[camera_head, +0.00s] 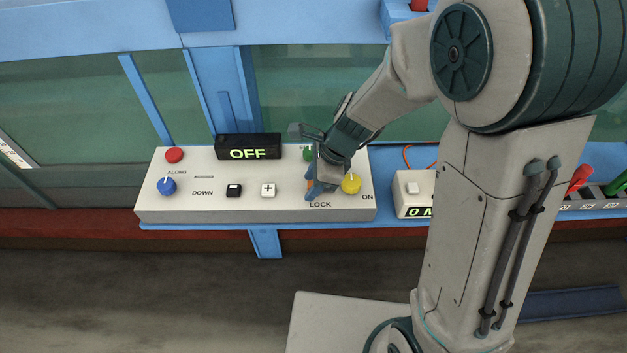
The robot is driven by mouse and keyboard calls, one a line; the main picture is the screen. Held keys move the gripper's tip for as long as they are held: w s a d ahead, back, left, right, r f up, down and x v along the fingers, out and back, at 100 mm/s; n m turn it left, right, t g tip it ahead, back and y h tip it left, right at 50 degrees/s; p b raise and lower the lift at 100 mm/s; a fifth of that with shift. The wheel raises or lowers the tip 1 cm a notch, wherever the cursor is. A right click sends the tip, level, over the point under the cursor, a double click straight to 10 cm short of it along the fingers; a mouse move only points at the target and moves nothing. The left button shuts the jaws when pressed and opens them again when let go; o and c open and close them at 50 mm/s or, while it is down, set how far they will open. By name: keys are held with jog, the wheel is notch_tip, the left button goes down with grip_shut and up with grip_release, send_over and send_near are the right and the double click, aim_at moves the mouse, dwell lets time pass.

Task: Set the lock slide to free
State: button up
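The sloped pale control panel (205,212) stands on a blue ledge left of centre, with the printed word LOCK near its front edge. My gripper (314,191) is down at the panel just above that word, with its bluish fingers pointing at the face. A small orange-brown patch (309,186) shows beside the fingers and may be part of the lock slide. The rest of the slide is hidden behind my gripper, so its setting cannot be read. I cannot tell whether the fingers are shut on it or touching it.
A yellow knob (351,184) sits close right of my gripper; a green button (307,153) is partly hidden behind it. A black OFF display (248,147), white plus button (268,190), black button (233,190), blue knob (166,186) and red button (174,155) lie left.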

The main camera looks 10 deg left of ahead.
jog(key=shift+d, duration=0.1)
jog(key=s+v, duration=0.1)
jog(key=v, duration=1.2)
jog(key=shift+w+r, duration=0.4)
jog(key=shift+w, duration=0.05)
jog(key=s+d+r+n+t+h, duration=0.1)
jog(key=s+d+n+t+h, duration=0.1)
jog(key=s+d+n, duration=0.3)
jog(key=s+d+r+n+t+h, duration=0.2)
jog(key=s+d+n, duration=0.3)
jog(key=d+n, duration=0.6)
jog(key=shift+s+d+h, duration=0.15)
jog(key=shift+s+h, duration=0.15)
jog(key=shift+s, duration=0.05)
jog(key=shift+c, duration=0.8)
